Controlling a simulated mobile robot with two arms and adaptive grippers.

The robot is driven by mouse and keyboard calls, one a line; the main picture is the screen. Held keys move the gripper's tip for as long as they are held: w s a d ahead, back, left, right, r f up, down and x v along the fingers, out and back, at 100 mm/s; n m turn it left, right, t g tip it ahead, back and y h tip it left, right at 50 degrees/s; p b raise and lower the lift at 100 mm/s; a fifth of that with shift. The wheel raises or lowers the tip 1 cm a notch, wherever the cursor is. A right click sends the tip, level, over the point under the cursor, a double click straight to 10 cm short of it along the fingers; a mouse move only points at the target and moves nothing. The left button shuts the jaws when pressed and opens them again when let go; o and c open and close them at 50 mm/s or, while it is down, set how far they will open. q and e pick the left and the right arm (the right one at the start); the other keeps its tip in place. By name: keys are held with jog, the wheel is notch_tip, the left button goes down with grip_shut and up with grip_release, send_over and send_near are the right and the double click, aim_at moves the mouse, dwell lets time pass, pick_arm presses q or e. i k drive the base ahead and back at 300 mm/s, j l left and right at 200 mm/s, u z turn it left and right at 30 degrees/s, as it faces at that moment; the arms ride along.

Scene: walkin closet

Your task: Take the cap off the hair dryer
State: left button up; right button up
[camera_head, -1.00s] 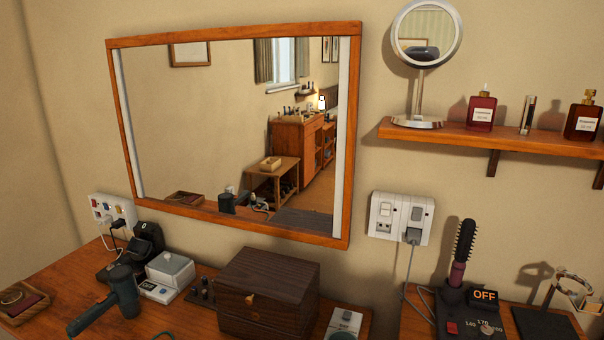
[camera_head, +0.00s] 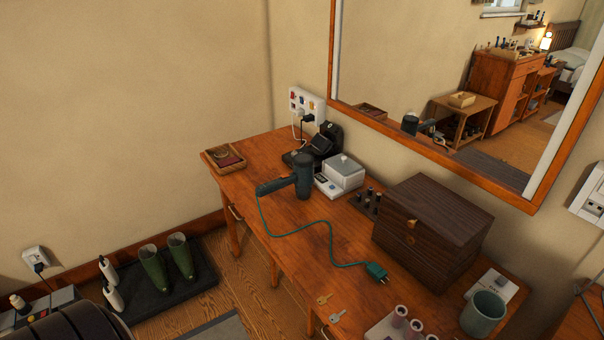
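The dark teal hair dryer (camera_head: 303,178) rests on the wooden table, left of the dark wooden box. Its handle (camera_head: 272,187) points left. A green cord runs from the handle across the table to a loose plug (camera_head: 377,271) lying on the tabletop. I cannot make out a separate cap on the dryer at this size. Neither of my grippers is in view.
The wooden table (camera_head: 285,245) also holds a dark wooden box (camera_head: 432,225), a small white box (camera_head: 343,171), a tray (camera_head: 224,158), keys (camera_head: 337,317) and a mug (camera_head: 483,312). Green boots (camera_head: 180,257) stand on the floor left of it.

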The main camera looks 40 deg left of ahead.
aim_at(303, 179)
jog(key=j+z, duration=0.1)
jog(key=j, duration=0.65)
jog(key=k+j+z, duration=0.15)
jog(key=j, duration=0.65)
